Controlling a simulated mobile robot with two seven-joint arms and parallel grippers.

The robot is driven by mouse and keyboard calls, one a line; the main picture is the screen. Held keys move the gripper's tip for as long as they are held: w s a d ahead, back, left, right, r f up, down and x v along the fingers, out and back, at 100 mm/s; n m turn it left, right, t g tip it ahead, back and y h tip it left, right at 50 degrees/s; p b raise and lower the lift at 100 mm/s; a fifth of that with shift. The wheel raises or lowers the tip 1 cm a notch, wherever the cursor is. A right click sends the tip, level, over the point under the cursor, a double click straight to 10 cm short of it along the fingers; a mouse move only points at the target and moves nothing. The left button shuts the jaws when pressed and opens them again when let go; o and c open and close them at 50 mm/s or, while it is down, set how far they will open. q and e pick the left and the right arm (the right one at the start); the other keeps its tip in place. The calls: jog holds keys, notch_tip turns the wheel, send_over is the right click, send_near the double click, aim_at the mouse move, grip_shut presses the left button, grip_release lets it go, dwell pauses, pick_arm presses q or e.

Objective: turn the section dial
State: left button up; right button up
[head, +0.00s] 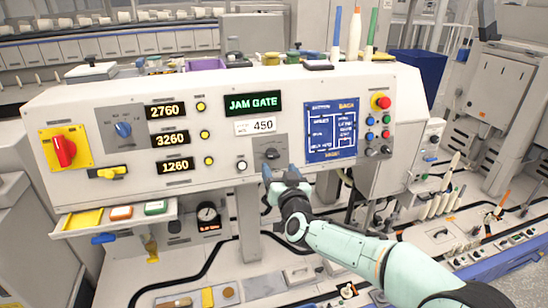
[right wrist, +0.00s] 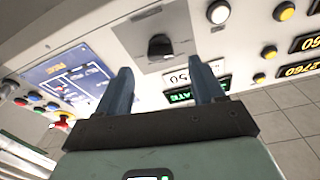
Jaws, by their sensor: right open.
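A black dial (head: 272,153) sits on a grey plate on the front of the white machine panel, below the 450 label. I cannot read its marking. In the right wrist view the dial (right wrist: 160,45) lies ahead, roughly between the two fingers, with its pointer position unclear. My right gripper (head: 275,173) is just below and in front of the dial in the head view. Its fingers (right wrist: 163,80) are open and hold nothing. They appear apart from the dial. My left gripper is not in view.
A blue knob (head: 123,129) and a red rotary switch (head: 65,150) are at the panel's left. A blue screen (head: 333,130) and several coloured buttons are right of the dial. A shelf (head: 115,218) juts out at lower left. A gauge (head: 208,215) hangs below the panel.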

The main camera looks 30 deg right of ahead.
aim_at(274, 160)
jog(key=p+x, duration=0.1)
jog(key=x, duration=0.5)
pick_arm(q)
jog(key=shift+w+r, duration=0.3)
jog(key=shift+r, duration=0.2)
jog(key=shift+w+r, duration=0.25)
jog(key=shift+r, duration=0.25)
pick_arm(e)
jog(key=c, duration=1.1)
